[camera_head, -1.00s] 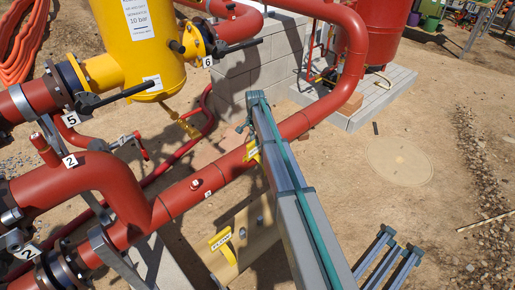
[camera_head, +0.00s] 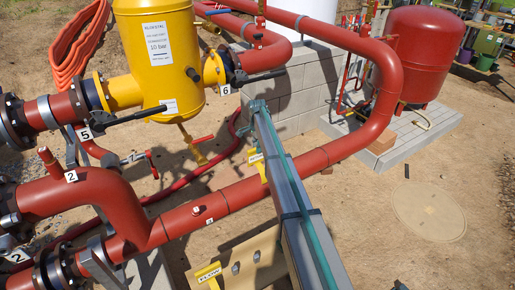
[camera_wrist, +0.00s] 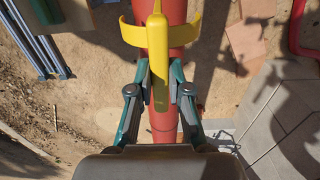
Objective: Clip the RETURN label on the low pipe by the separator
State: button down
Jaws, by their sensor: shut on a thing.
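My gripper (camera_wrist: 159,90) is shut on a yellow clip label (camera_wrist: 158,40) in the wrist view. The clip's two curved arms spread to either side of the red low pipe (camera_wrist: 176,12), wider than the pipe. I cannot tell whether they touch it. In the head view a yellow label (camera_head: 256,158) shows at the low pipe (camera_head: 235,194), partly hidden; its wording is too small to read. My gripper's fingers cannot be made out there. The yellow separator (camera_head: 155,60) stands at upper left.
A yellow FLOW label (camera_head: 208,274) is at a tan board (camera_head: 245,262) below the pipe. Valves with black handles (camera_head: 262,77) and a red-handled drain valve (camera_head: 195,145) are near the separator. A red tank (camera_head: 418,55) stands behind. Sandy ground at right is open.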

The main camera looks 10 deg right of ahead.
aim_at(257, 161)
jog(key=shift+d, duration=0.1)
jog(key=shift+f+b, duration=1)
jog(key=shift+f, duration=1.95)
jog(key=shift+f, duration=0.1)
jog(key=shift+f+b, duration=0.55)
jog(key=shift+f, duration=0.85)
jog(key=shift+f, duration=0.25)
jog(key=shift+f, duration=0.35)
jog(key=shift+f+b, duration=0.4)
jog(key=shift+f, duration=0.15)
